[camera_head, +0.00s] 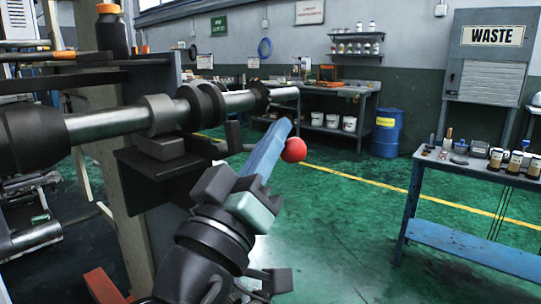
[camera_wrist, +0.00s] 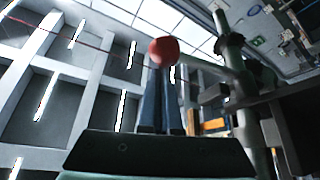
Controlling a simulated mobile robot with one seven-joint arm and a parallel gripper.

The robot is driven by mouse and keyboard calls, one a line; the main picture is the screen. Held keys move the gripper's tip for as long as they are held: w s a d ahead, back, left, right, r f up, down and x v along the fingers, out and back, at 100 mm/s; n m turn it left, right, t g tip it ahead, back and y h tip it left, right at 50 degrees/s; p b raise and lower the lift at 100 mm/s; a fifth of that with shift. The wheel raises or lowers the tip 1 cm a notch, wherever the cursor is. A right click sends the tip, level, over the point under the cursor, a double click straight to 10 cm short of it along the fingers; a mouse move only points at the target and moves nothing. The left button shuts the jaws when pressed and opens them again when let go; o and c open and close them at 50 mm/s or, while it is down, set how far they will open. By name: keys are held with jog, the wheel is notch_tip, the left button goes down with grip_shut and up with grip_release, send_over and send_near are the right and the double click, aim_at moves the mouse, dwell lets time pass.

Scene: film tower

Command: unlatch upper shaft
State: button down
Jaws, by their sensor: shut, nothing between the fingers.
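The upper shaft (camera_head: 108,124) is a steel bar with dark collars, running across the left half of the head view above a dark bracket (camera_head: 150,172). It appears as a dark upright form (camera_wrist: 238,65) at right in the wrist view. A red ball knob (camera_head: 293,149) sits below the shaft's right end, on a thin rod that runs left towards the bracket. My gripper (camera_head: 284,126) has its blue fingers shut and empty, beside the knob. In the wrist view, the knob (camera_wrist: 164,51) shows just past the fingertips (camera_wrist: 160,72); contact cannot be told.
A blue bench (camera_head: 470,248) with jars stands at right. A blue barrel (camera_head: 387,132), a back workbench (camera_head: 340,90) and a waste cabinet (camera_head: 490,80) line the far wall. The green floor (camera_head: 340,220) between is open. Tower framework crowds the left.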

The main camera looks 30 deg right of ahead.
jog(key=shift+s+f+b, duration=0.15)
jog(key=shift+f+b, duration=0.25)
jog(key=shift+b, duration=0.2)
